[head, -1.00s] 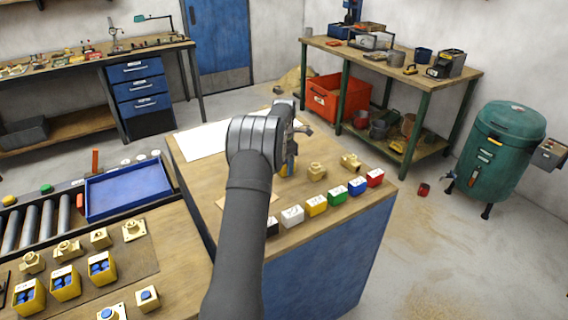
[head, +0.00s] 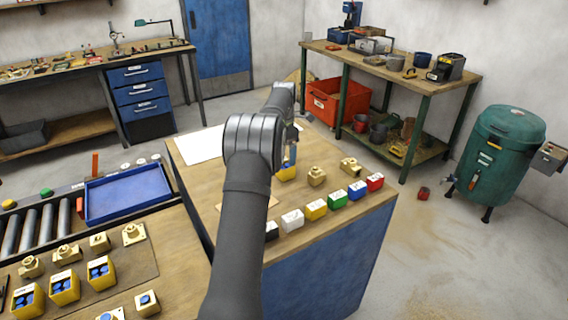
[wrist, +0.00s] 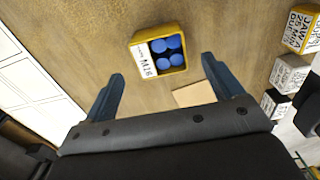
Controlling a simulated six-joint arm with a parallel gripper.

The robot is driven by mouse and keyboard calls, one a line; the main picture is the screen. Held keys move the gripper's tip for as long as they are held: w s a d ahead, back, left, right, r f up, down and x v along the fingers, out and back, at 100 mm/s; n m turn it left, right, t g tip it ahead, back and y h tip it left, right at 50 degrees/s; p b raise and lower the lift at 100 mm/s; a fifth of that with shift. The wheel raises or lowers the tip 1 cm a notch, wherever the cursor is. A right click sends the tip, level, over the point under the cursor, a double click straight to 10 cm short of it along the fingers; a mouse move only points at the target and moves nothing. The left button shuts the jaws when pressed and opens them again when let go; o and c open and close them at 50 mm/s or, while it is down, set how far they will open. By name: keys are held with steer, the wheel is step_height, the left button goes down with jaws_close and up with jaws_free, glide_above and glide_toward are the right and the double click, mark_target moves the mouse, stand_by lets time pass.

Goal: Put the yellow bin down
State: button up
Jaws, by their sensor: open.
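The yellow bin (wrist: 159,52), with a white M16 label and several blue round pieces inside, rests on the wooden worktop (wrist: 235,25) in the wrist view. In the head view the yellow bin (head: 287,174) is partly hidden by my arm. My gripper (wrist: 162,70) is open and empty. Its two blue fingers stand apart from the bin, one to each side and lower in the wrist view. In the head view my gripper (head: 291,153) is just above the bin and mostly hidden behind my arm.
Brass fittings (head: 317,176) stand right of the bin. A row of coloured labelled blocks (head: 316,209) lines the worktop's front edge. A white sheet (head: 203,145) lies at its back left. A blue tray (head: 127,193) and more yellow bins (head: 65,286) are at left.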

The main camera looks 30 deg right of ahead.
step_height(320, 180, up, 5)
steer(key=shift+r, duration=0.1)
stand_by(0.4)
steer(key=shift+f, duration=4.2)
steer(key=shift+f, duration=0.1)
